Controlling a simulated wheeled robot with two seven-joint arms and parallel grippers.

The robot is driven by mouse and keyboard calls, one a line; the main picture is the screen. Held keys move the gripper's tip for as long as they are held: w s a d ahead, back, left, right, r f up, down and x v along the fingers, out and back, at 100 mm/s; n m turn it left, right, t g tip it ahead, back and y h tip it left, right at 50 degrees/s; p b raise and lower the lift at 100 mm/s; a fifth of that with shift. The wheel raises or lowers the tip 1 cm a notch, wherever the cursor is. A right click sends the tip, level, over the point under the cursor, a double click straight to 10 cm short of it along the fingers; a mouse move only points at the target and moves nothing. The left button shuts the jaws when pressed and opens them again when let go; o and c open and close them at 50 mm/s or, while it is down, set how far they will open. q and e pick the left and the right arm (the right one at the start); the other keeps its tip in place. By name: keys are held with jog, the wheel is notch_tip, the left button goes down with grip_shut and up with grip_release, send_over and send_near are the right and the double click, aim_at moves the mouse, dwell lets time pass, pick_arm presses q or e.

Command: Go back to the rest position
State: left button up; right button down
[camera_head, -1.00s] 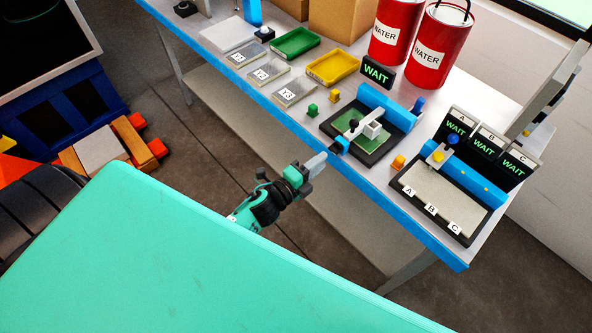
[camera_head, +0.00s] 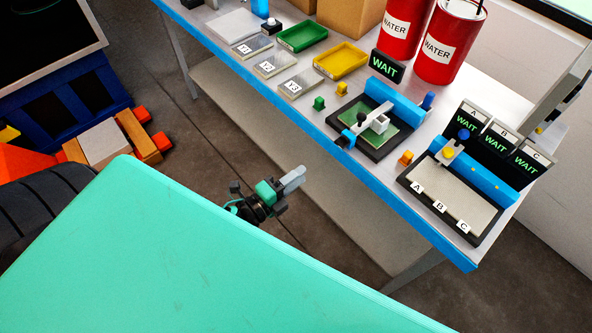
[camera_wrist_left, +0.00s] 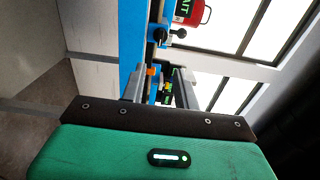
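My left gripper (camera_head: 294,178) is over the floor, in front of the workbench's blue front edge and apart from it. In the left wrist view its two fingers (camera_wrist_left: 161,88) stand apart with background showing between them, so it is open and holds nothing that I can see. The large teal surface in front hides part of my left arm. My right gripper is in neither view.
The workbench (camera_head: 375,190) holds a green-plate fixture (camera_head: 377,131), a plate fixture marked A, B, C (camera_head: 452,199), green (camera_head: 302,38) and yellow (camera_head: 340,61) trays, small blocks and red water drums (camera_head: 448,45). Floor (camera_head: 195,150) between my arm and the bench is clear.

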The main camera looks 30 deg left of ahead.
pick_arm(q)
jog(key=s+a+f+n+g+y, duration=0.2)
jog(key=s+f+n+g, duration=0.15)
jog(key=f, duration=0.85)
jog(key=s+a+f+n+g+y, duration=0.1)
jog(key=s+f+n+g, duration=0.2)
jog(key=f, duration=0.9)
jog(key=s+a+f+n+g+y, duration=0.1)
jog(key=s+a+f+n+y, duration=0.3)
jog(key=f, duration=0.8)
jog(key=s+d+f+n+g, duration=0.1)
jog(key=s+f+n+g, duration=0.3)
jog(key=s+f, duration=0.4)
jog(key=s+d+f+n+g, duration=0.1)
jog(key=s+f+n+g, duration=0.3)
jog(key=s+f, duration=0.5)
jog(key=s+n, duration=0.1)
jog(key=s, duration=0.6)
jog(key=shift+s+h, duration=0.3)
jog(key=shift+h, duration=0.1)
